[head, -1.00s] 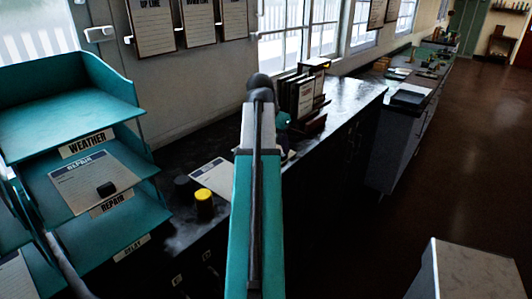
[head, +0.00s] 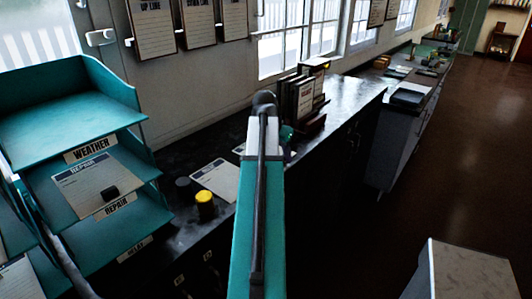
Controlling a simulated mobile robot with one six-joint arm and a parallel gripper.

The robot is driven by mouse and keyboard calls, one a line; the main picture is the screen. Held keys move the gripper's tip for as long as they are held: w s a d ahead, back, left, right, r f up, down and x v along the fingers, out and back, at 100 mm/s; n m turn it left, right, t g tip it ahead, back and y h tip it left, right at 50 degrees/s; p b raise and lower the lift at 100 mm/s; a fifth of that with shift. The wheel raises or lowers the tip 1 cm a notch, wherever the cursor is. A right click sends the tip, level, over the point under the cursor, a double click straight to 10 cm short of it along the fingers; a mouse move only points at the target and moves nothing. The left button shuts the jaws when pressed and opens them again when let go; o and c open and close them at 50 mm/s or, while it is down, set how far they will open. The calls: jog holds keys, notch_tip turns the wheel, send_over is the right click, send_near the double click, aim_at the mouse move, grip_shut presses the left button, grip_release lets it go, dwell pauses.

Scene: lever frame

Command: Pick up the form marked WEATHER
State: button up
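A paper form (head: 217,181) lies on the dark counter, partly behind my arm; its heading is too small to read. A teal tray stack stands at the left. Its top shelf (head: 60,118) carries the label WEATHER (head: 91,148) and looks empty. The shelf below, labelled REPAIR (head: 116,207), holds a form headed REPAIR (head: 92,185) with a small black block on it. My teal arm reaches up the middle of the picture over the counter. My gripper's fingers cannot be made out; the arm hides that area.
A yellow-topped jar (head: 205,207) and a dark round object (head: 184,189) stand beside the counter form. An upright rack of cards (head: 303,100) stands farther back. Clipboards (head: 151,28) hang on the wall. A pale box (head: 470,270) is at lower right; open floor lies beyond it.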

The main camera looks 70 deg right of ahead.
dwell(0.4)
grip_shut()
jog(key=shift+r, duration=0.2)
jog(key=shift+r+b, duration=0.75)
jog(key=shift+r, duration=0.6)
jog(key=shift+s+r, duration=0.1)
jog(key=shift+r, duration=0.1)
jog(key=s+a+b, duration=0.2)
jog(key=s, duration=0.5)
jog(key=s+a+r+b, duration=0.1)
jog(key=s+b, duration=0.1)
jog(key=s, duration=0.6)
jog(key=shift+s+a+r, duration=0.2)
jog(key=shift+a+r, duration=0.05)
jog(key=shift+a, duration=0.1)
